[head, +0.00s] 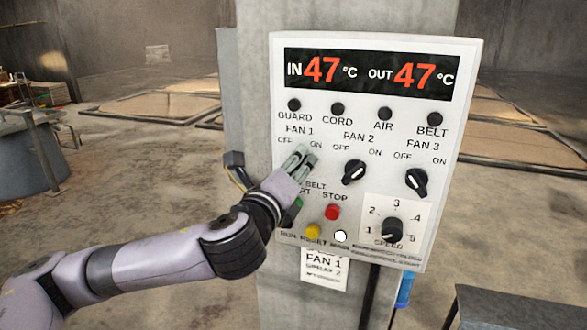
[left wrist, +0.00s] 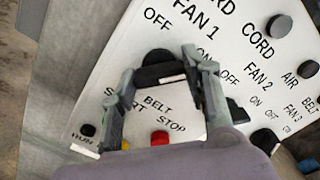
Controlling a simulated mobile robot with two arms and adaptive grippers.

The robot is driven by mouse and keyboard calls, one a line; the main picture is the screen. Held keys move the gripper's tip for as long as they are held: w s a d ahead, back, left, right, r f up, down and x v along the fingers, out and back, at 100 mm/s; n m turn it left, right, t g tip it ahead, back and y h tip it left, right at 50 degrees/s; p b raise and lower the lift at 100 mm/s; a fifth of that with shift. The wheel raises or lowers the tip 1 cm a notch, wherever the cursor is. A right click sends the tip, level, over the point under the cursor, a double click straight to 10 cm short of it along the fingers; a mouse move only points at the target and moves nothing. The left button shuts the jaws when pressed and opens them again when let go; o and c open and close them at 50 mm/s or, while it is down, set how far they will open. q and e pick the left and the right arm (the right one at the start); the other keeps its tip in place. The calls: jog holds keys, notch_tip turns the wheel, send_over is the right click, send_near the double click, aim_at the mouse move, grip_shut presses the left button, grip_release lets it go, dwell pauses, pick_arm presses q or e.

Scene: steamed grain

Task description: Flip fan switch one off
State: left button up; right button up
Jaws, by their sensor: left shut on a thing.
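A white control panel (head: 262,210) carries the fan 1, fan 2 and fan 3 switches. The fan 1 switch is a black rotary knob under the "FAN 1" label, with OFF at left and ON at right; my gripper hides it in the head view. In the left wrist view the fan 1 knob (left wrist: 158,66) shows between my fingers, with a white mark on it. I cannot tell for sure which label it points to. My left gripper (head: 301,158) is shut on this knob, one finger on each side. My right gripper is not in view.
The fan 2 knob (head: 354,172) and fan 3 knob (head: 417,182) sit to the right. Below are a red stop button (head: 332,212), a yellow button (head: 313,231) and a speed dial (head: 392,230). The panel hangs on a concrete pillar (head: 285,290).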

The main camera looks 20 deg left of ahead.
pick_arm(q)
jog(key=shift+c, duration=1.2)
jog(key=shift+f+n, duration=0.1)
jog(key=shift+n, duration=0.2)
jog(key=shift+n+b, duration=0.6)
jog(key=shift+n, duration=0.4)
jog(key=n+b, duration=0.1)
jog(key=n, duration=1.2)
jog(key=shift+n, duration=0.3)
